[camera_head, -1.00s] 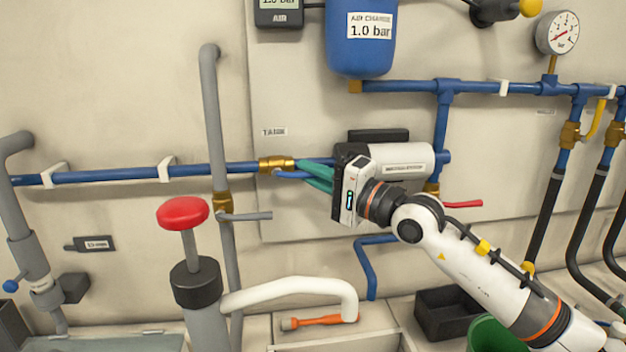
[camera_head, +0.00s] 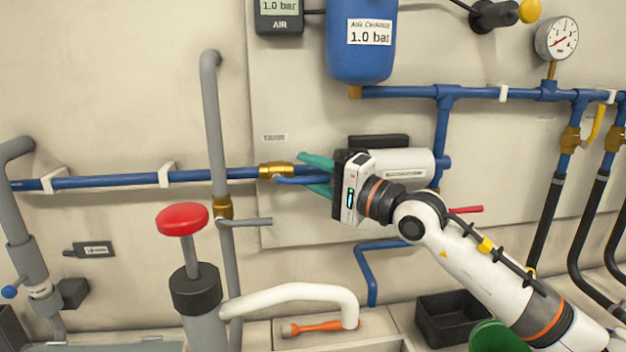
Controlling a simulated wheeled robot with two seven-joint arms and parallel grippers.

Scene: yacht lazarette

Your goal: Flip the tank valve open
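The tank valve has a brass body (camera_head: 276,170) on the horizontal blue pipe, just below a small wall label (camera_head: 274,138) that is too blurred to read surely. Its blue lever (camera_head: 300,180) points right, along the pipe. My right gripper (camera_head: 302,174) comes in from the right, with teal fingers spread above and below the lever. The fingers are apart, and I see no contact with the lever. The gripper body hides part of the pipe behind it. My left gripper is out of view.
A white cylinder (camera_head: 409,167) sits right behind my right wrist. A red-knobbed pump (camera_head: 183,218) and a grey vertical pipe (camera_head: 212,110) stand left of the valve. A red lever (camera_head: 466,210) is right of my wrist. A blue tank (camera_head: 361,58) hangs above.

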